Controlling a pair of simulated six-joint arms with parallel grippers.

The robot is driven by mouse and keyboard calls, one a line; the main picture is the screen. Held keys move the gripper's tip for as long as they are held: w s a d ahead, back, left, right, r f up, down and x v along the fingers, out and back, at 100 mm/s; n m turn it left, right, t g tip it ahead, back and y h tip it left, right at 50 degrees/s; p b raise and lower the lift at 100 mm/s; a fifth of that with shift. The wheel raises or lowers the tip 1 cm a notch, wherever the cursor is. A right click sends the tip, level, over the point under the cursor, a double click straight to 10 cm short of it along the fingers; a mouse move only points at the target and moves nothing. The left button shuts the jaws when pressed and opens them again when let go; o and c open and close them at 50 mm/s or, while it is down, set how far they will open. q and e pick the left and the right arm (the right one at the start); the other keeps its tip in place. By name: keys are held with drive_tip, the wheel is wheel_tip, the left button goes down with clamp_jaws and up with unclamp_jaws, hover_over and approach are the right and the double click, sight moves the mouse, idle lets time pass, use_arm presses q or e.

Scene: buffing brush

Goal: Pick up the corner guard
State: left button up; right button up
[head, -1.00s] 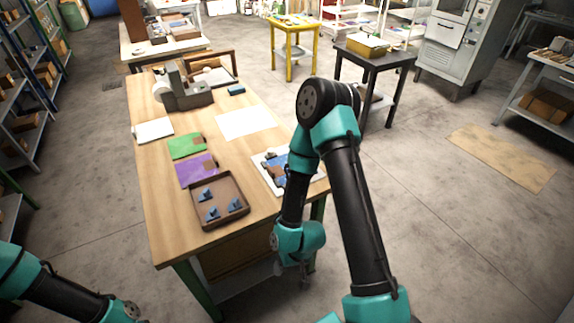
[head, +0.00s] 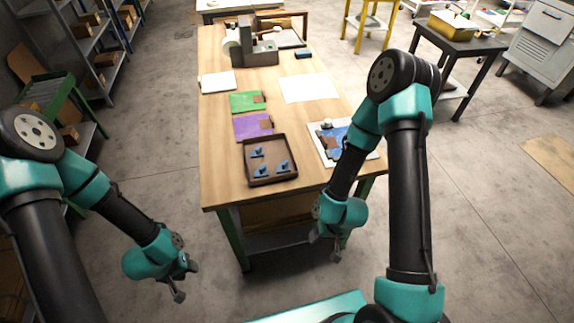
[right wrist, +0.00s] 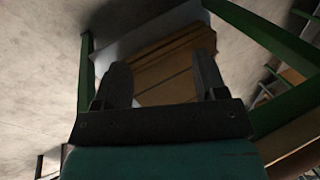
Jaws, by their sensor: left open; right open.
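Several small blue pieces, which look like the corner guards (head: 262,171), lie in a shallow brown tray (head: 272,182) at the near end of the wooden table. My left gripper (head: 183,283) hangs in front of the table to the left, away from the tray, open and empty. My right gripper (head: 328,248) hangs below table height at the near right side of the table, apart from the tray. In the right wrist view its two fingers (right wrist: 160,85) are spread with nothing between them.
The wooden table (head: 222,180) also holds a purple card (head: 252,126), a green card (head: 246,101), white sheets (head: 309,88), a white-edged board with a blue picture (head: 336,139) and a grey machine (head: 252,52). A brown box (right wrist: 175,65) sits under the table.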

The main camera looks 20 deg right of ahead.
drive_tip(key=shift+c, duration=0.2)
idle(0.3)
drive_tip(key=c, duration=0.7)
drive_tip(key=shift+w, duration=0.1)
